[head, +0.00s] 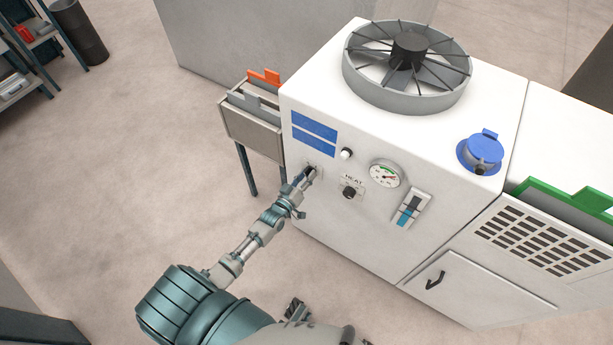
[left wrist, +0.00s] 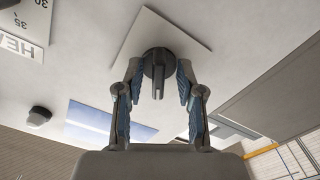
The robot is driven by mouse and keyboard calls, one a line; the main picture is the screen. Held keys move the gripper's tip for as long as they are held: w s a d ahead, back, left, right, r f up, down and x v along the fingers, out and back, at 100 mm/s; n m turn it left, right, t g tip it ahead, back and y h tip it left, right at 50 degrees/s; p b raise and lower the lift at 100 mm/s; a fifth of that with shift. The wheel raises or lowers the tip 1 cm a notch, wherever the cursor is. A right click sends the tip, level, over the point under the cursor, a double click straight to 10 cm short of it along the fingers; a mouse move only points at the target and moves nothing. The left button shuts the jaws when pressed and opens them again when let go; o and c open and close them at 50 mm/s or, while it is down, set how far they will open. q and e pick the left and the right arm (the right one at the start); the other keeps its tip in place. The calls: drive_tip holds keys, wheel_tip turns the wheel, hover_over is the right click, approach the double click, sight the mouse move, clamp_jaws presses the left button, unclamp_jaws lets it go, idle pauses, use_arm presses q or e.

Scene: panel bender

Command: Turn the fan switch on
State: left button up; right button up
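The switch that my left gripper (head: 309,174) is at sits on the left of the white machine's front panel, left of the knob marked HEAT. In the left wrist view it is a dark round knob (left wrist: 157,70) with a raised grip bar, on a square pale plate (left wrist: 185,38). The two fingers of my left gripper (left wrist: 158,83) stand apart, one on each side of the knob. Narrow gaps seem to show; I cannot tell if either finger touches. The gripper hides most of the knob and any label in the head view. My right gripper does not show clearly.
The HEAT knob (head: 349,193), a white button (head: 346,154), a gauge (head: 385,173) and blue labels (head: 313,134) are nearby. The large fan (head: 407,65) is on top of the machine. A grey bin (head: 252,125) stands left of it.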

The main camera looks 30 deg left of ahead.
use_arm(q)
clamp_jaws()
